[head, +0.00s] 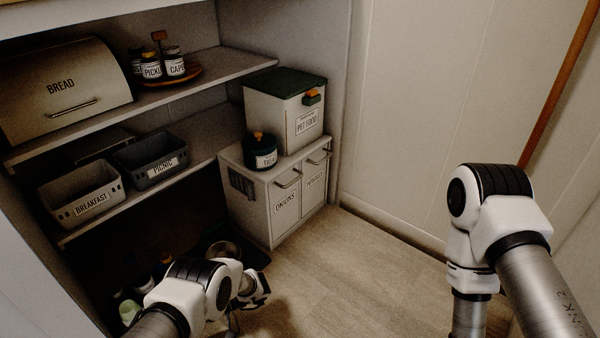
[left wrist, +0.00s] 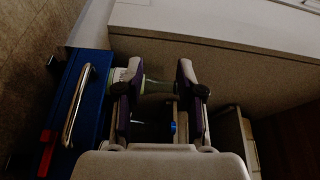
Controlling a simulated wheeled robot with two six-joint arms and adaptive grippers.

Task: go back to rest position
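My left arm comes in at the lower left of the head view, with its gripper (head: 258,290) low over the floor beside the shelving, partly hidden by the arm. In the left wrist view the two fingers of my left gripper (left wrist: 158,95) stand apart, with no object clearly clasped. A pale greenish item shows behind the fingers; I cannot tell what it is. My right arm is bent at the right of the head view and points down; its gripper is outside the picture.
A blue case (left wrist: 88,100) with a metal handle lies beside my left gripper. Shelves hold a bread box (head: 65,90), a breakfast bin (head: 82,195) and a picnic bin (head: 150,160). A white cabinet (head: 275,205) carries a pet food bin (head: 290,112). The middle floor is clear.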

